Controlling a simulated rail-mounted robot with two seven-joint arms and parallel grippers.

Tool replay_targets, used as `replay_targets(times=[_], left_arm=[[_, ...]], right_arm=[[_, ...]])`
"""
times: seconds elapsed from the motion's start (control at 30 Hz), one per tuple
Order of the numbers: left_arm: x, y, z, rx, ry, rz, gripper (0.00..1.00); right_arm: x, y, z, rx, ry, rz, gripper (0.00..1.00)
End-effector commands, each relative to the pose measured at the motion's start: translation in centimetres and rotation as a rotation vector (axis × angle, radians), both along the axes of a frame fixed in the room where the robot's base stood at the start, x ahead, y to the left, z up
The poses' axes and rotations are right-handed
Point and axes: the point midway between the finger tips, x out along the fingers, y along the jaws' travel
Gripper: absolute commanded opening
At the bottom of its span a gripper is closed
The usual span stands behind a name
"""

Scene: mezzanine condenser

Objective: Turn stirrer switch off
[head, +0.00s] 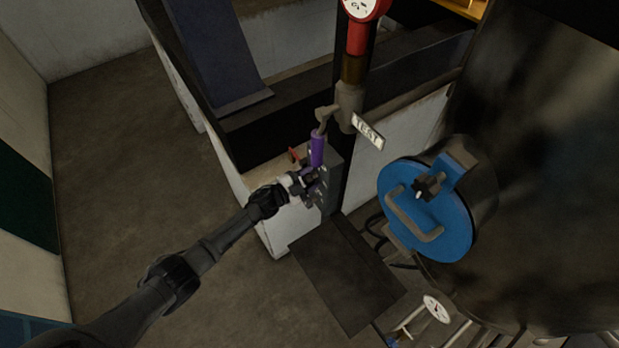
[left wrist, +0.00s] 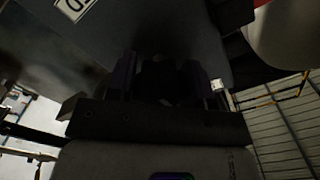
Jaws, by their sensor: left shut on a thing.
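A grey switch box (head: 331,176) is fixed to a dark post in the middle of the head view. My left gripper (head: 314,184) is at the face of this box, and its arm comes in from the lower left. In the left wrist view my two dark fingers (left wrist: 160,85) stand either side of a dark, rounded part (left wrist: 158,70), which seems to be the stirrer switch, against a grey surface. The gripper is shut on it. The fingers and deep shadow hide the switch's setting. My right gripper is not in view.
A purple valve handle (head: 317,148) hangs just above my left gripper, near a TEST tag (head: 368,131). A red lever (head: 293,155) is close by on the left. A blue round hatch (head: 408,222) on a dark vessel stands at right. The floor at left is clear.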

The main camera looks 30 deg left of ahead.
Motion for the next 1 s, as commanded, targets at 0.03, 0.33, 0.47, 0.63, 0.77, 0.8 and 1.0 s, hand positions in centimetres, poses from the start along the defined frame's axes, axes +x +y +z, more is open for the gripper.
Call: replay_targets(times=[0.03,0.33,0.47,0.63,0.77,0.8,1.0], left_arm=[[0.0,0.0,0.0,-0.002,0.002,0.001,0.24],[0.0,0.0,0.0,-0.002,0.001,0.0,0.73],[0.0,0.0,0.0,-0.001,0.001,0.0,0.73],[-0.4,0.3,-0.1,0.001,0.001,0.001,0.73],[-1.7,1.0,-0.1,0.001,0.001,0.001,0.73],[-2.3,1.4,-0.2,0.002,0.001,0.001,0.73],[-5.8,3.4,-0.3,0.003,0.003,0.001,0.73]], right_arm=[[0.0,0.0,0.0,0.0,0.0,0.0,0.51],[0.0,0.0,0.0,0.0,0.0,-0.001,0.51],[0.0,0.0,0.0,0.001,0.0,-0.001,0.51],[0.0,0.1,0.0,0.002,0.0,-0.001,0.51],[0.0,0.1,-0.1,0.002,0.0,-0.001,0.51],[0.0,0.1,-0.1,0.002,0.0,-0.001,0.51],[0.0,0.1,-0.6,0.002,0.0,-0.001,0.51]])
